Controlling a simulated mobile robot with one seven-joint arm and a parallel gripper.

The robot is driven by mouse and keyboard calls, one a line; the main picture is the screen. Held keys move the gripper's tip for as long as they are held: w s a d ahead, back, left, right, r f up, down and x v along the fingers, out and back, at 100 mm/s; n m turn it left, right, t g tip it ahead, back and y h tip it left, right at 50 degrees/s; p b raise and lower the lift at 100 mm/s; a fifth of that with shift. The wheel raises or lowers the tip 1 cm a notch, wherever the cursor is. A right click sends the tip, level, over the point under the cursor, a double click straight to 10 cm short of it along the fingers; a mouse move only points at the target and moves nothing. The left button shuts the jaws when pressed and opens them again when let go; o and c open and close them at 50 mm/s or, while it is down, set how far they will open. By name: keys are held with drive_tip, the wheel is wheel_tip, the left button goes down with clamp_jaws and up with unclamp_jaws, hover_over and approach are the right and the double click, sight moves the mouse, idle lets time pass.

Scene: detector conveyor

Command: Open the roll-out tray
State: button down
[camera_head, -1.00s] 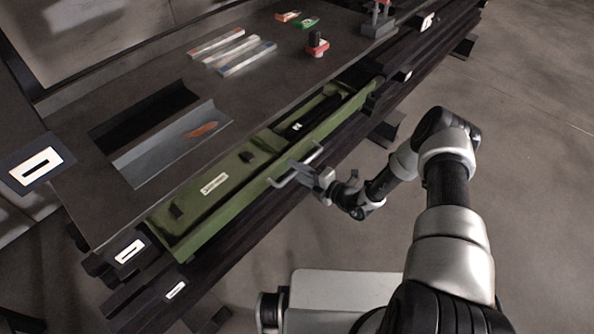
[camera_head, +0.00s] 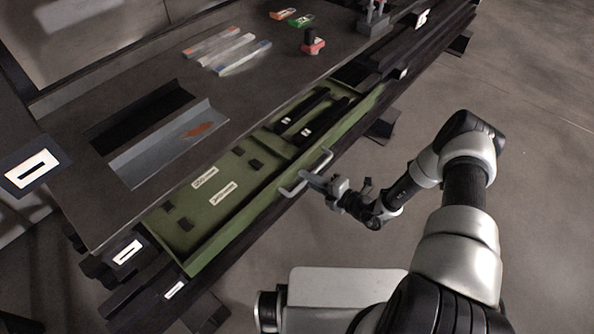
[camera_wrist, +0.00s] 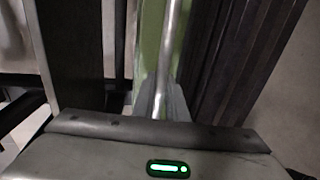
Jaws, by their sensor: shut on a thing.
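The green roll-out tray (camera_head: 262,201) is pulled part way out from under the dark worktop, and its front faces my arm. Inside it lie black bars, several small dark blocks and two white labels. A light metal bar handle (camera_head: 291,190) stands on its front wall. My gripper (camera_head: 312,178) is shut on the handle. In the wrist view, the handle (camera_wrist: 171,50) runs down between the fingers (camera_wrist: 160,103), with the tray's green wall (camera_wrist: 150,45) behind it. The fingertips are partly hidden by the gripper body.
The worktop (camera_head: 90,207) holds a grey angled trough (camera_head: 170,145), several clear strips (camera_head: 227,50) and a red-and-black part (camera_head: 312,42). Dark rails (camera_head: 240,232) run below the tray. Open grey floor (camera_head: 540,150) lies to the right.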

drive_tip(key=f+b+v, duration=0.2)
drive_tip(key=f+v, duration=0.1)
drive_tip(key=v, duration=1.4)
drive_tip(key=s+d+f+b+v, duration=0.1)
drive_tip(key=f+b+v, duration=0.2)
drive_tip(key=v, duration=1.5)
drive_tip(key=shift+d+f, duration=0.2)
drive_tip(key=shift+f, duration=0.55)
drive_tip(key=shift+w, duration=0.1)
drive_tip(key=c, duration=1.8)
unclamp_jaws()
drive_tip(key=shift+o, duration=0.2)
drive_tip(key=v, duration=1.7)
drive_tip(key=shift+d, duration=0.2)
